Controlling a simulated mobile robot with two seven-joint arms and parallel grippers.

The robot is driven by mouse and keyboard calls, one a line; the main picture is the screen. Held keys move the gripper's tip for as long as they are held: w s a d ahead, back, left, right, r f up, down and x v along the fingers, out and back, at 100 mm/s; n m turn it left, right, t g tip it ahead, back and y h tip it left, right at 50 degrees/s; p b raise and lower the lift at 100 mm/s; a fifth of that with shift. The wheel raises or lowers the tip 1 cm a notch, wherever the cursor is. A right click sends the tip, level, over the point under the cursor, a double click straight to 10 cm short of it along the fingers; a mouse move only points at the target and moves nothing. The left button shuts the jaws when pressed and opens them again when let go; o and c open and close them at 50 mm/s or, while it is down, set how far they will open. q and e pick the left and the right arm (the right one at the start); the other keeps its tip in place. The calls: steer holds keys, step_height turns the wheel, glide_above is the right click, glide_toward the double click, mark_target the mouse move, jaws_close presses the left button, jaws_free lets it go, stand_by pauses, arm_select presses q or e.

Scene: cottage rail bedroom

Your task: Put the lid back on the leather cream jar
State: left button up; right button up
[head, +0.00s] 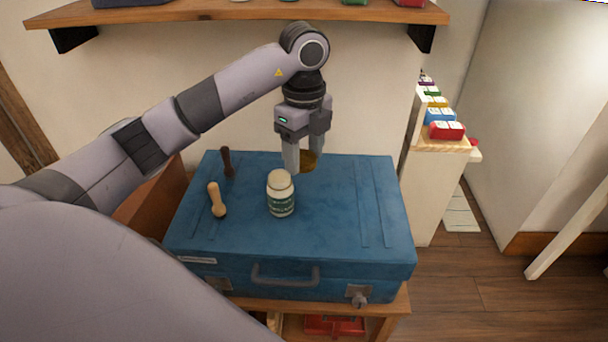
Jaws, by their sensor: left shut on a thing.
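The leather cream jar (281,196) stands upright on the blue case (345,225). It is a pale jar with a green label, and its pale top shows no lid on it. My left gripper (303,163) points down just behind and to the right of the jar, apart from it. It is shut on a brown-gold round lid (309,160), held above the rear part of the case. One finger partly hides the lid. My right gripper is not in view.
A dark-handled tool (227,162) and a light wooden-handled tool (216,200) are on the case, left of the jar. The case's right side is clear. A wooden shelf (240,10) hangs above; a narrow ledge with colored boxes (446,130) is at right.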

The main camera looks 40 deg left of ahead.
arm_select(q)
steer(key=shift+r, duration=1.15)
